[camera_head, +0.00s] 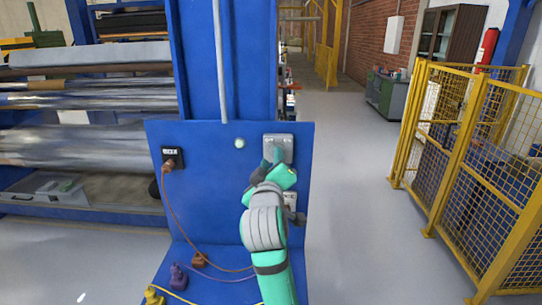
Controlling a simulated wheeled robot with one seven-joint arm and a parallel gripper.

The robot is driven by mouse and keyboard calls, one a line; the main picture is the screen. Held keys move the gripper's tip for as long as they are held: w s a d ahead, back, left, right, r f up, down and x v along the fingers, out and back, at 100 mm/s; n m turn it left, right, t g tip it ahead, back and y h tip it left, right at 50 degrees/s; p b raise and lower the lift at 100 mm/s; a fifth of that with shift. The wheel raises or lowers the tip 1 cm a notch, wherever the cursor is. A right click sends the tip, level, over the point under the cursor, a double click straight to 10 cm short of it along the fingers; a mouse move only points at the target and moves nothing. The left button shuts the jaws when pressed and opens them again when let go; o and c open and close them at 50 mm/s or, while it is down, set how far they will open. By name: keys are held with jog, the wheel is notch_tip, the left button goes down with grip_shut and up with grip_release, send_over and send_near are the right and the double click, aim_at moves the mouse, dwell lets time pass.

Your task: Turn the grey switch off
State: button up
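A grey switch plate (279,142) is mounted on the upright blue panel (214,205), near its upper right. Small lettering shows along its top edge, too small to read surely. My gripper (276,157) is at the lower part of this plate, at the end of my teal and grey arm. The gripper hides the lower middle of the plate, so the switch's position cannot be told. Whether the fingers touch the switch, or are open or shut, is not clear. A second grey plate (291,201) lies below, partly hidden behind my arm.
A black socket (173,158) with a brown plug and cable is at the panel's left. Purple (178,275) and yellow (153,296) plugs lie on the blue base. Large film rollers (85,145) stand left. A yellow fence (465,150) stands right, with open floor between.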

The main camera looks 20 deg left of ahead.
jog(key=v, duration=0.6)
jog(key=shift+s, duration=0.2)
jog(key=shift+s+a+r, duration=0.1)
jog(key=shift+a, duration=0.1)
